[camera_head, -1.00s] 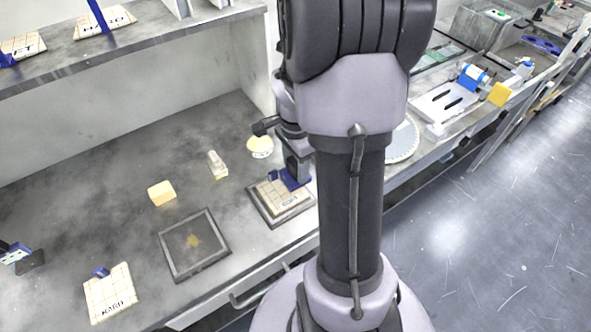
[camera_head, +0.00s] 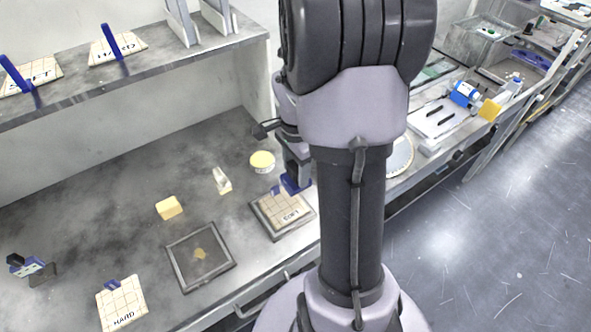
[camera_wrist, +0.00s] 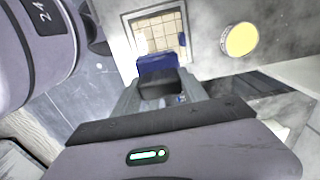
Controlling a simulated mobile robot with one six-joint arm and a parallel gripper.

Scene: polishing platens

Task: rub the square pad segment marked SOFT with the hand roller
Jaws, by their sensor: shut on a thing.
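The square pad marked SOFT (camera_head: 284,209) is cream with a grid and a small blue tab. It lies in a dark square frame (camera_head: 266,228) on the bench. My gripper (camera_head: 294,175) is over the pad's far edge, shut on a blue tool (camera_head: 297,186) that appears to be the hand roller. In the wrist view the blue tool (camera_wrist: 157,63) sits between my fingers (camera_wrist: 159,88), at the near edge of the gridded pad (camera_wrist: 160,35). I cannot tell whether the tool touches the pad; its underside is hidden.
A shelf (camera_head: 80,88) overhangs the back.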

